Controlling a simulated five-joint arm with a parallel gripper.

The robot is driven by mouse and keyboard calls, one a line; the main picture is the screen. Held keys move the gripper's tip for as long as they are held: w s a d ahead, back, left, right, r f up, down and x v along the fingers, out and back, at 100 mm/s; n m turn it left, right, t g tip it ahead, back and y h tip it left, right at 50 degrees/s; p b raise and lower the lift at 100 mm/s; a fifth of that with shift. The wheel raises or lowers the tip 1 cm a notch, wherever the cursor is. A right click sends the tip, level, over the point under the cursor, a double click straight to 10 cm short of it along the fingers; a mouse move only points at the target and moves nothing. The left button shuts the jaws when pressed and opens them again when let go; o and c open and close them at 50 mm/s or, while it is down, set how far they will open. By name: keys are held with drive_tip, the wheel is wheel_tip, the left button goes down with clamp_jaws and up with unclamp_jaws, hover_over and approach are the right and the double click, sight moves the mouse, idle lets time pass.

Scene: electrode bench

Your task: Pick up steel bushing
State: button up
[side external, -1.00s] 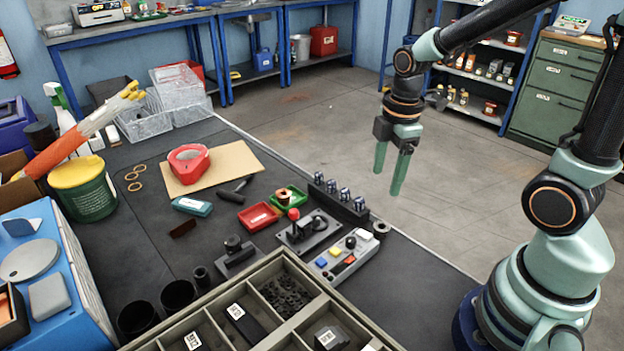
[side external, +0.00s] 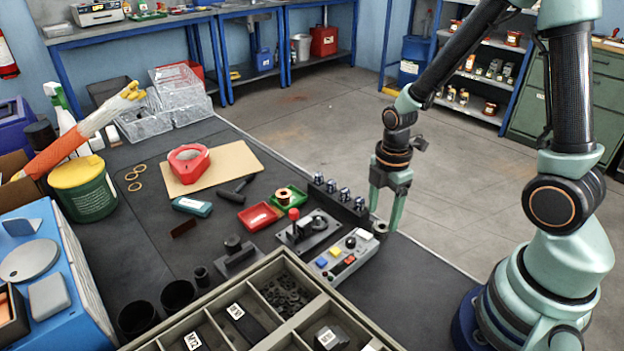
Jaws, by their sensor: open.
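The steel bushing (side external: 380,230) is a small grey ring-like cylinder standing on the dark bench near its right edge, beside the button box. My gripper (side external: 384,221) points down over it with its two green fingers apart. The bushing shows between the fingertips, and the right finger comes down close beside it. I cannot tell whether either finger touches it. The left finger's tip is partly hidden near the block with the row of metal posts.
A button box (side external: 346,255) stands just left of the bushing, and a black block with metal posts (side external: 341,203) just behind. A joystick unit (side external: 308,233) and a divided tray (side external: 262,297) lie further left and nearer. The bench edge is close on the right.

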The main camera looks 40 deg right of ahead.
sight(382, 224)
drive_tip(key=shift+s+f, duration=0.1)
drive_tip(key=shift+f, duration=2)
clamp_jaws()
drive_tip(key=shift+r, duration=0.1)
wheel_tip(382, 224, up, 20)
